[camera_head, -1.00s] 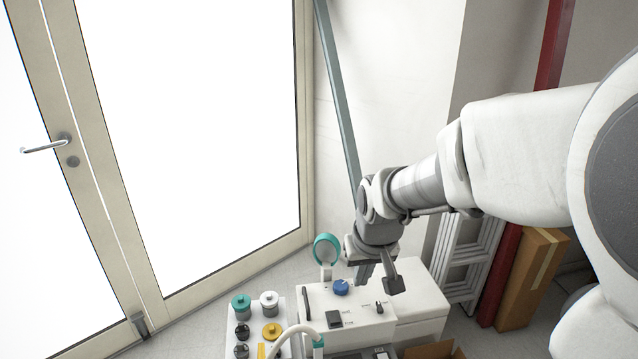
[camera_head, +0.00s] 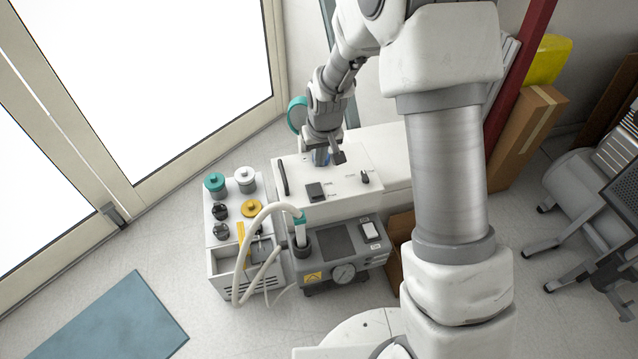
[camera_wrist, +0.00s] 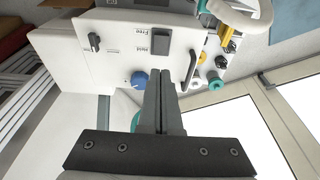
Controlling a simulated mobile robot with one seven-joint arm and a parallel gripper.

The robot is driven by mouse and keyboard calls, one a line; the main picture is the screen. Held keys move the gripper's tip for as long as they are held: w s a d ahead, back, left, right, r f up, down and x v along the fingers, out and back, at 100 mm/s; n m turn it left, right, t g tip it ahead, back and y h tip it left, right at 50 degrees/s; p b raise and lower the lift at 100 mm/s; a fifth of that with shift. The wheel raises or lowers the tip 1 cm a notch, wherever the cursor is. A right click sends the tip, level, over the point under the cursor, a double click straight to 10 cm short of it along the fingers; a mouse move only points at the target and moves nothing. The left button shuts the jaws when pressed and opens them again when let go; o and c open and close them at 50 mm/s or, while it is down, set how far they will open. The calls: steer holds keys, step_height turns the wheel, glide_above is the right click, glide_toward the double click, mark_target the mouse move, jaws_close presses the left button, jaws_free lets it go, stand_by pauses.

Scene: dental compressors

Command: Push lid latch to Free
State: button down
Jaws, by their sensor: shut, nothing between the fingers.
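A black rocker (camera_wrist: 160,42) on the white unit's top panel has small labels reading Free and Hold beside it in the wrist view. The rocker also shows in the head view (camera_head: 316,191). My gripper (camera_wrist: 161,76) is shut and empty, its two fingers side by side. In the wrist view the fingertips appear just short of the rocker, beside a blue knob (camera_wrist: 139,78). In the head view my gripper (camera_head: 322,160) is over the back part of the panel and mostly hides the blue knob. I cannot tell the fingertips' height above the panel.
A black toggle (camera_head: 365,177) and a black bar handle (camera_head: 283,177) flank the rocker. A pale hose (camera_head: 262,215) arches in front. A gauge unit (camera_head: 343,262) and a tray of capped bottles (camera_head: 214,184) stand close by. Open floor lies at the left.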

mark_target(317, 194)
steer(key=shift+f, duration=0.2)
steer(key=b+x, duration=0.1)
steer(key=x, duration=0.3)
steer(key=b+x, duration=0.2)
steer(key=x, duration=0.2)
steer(key=s+b+x, duration=0.1)
steer(key=x, duration=0.3)
steer(key=shift+d+f+b, duration=0.1)
steer(key=shift+f+b, duration=0.2)
steer(key=shift+f, duration=0.65)
steer(key=shift+s+f+b, duration=0.2)
steer(key=shift+f+b, duration=0.2)
steer(key=shift+f, duration=0.1)
steer(key=shift+r, duration=0.15)
steer(key=shift+w, duration=0.1)
steer(key=shift+w+r, duration=0.35)
steer(key=shift+w, duration=0.3)
